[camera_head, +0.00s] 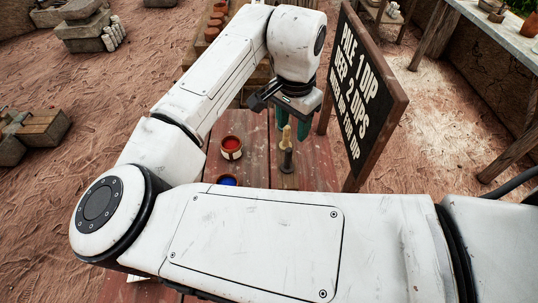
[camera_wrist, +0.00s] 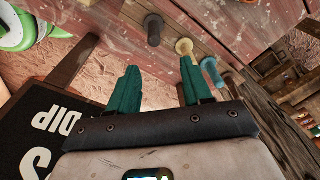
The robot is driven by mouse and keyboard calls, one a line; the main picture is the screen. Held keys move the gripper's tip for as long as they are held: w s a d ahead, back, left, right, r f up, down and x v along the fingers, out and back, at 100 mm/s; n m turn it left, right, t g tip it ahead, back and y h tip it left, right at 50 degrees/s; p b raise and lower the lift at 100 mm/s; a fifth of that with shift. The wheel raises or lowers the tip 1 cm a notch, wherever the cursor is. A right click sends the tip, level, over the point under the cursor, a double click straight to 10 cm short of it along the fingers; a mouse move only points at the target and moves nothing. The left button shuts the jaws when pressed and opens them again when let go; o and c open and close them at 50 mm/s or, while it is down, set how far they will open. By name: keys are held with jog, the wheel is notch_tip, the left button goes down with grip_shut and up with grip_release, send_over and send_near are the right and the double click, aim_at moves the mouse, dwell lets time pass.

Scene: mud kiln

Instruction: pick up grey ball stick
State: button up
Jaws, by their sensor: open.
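The dark grey ball stick (camera_head: 286,161) stands upright on the red plank table (camera_head: 317,165), just in front of a cream one (camera_head: 286,136). In the wrist view the grey stick (camera_wrist: 153,29) shows at the top middle, beyond the fingertips. The cream stick (camera_wrist: 185,47) is beside it, near the right finger, and a blue stick (camera_wrist: 212,73) is further right. My gripper (camera_head: 291,122) has green fingers, spread apart with nothing between them; it also shows in the wrist view (camera_wrist: 160,67). It is at the sticks, on the far side of the grey one, not touching it visibly.
A black sign (camera_head: 362,95) with white lettering stands close to the right of my gripper. A red-filled cup (camera_head: 231,148) and a blue-filled cup (camera_head: 227,180) sit left of the sticks. My arm hides much of the near table.

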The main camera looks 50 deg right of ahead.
jog(key=shift+w+a+f+y, duration=0.1)
jog(key=shift+a+f+y, duration=0.4)
jog(key=shift+a+f, duration=0.3)
send_over(287, 167)
jog(key=f, duration=0.5)
jog(key=shift+w+d, duration=0.15)
jog(key=shift+w, duration=0.25)
jog(key=shift+s+d+f+p, duration=0.15)
jog(key=shift+f+p, duration=0.15)
jog(key=shift+f, duration=1.05)
jog(key=shift+s+d+f+p, duration=0.15)
jog(key=shift+f+p, duration=0.15)
jog(key=shift+f, duration=1.05)
jog(key=shift+c, duration=0.2)
grip_shut()
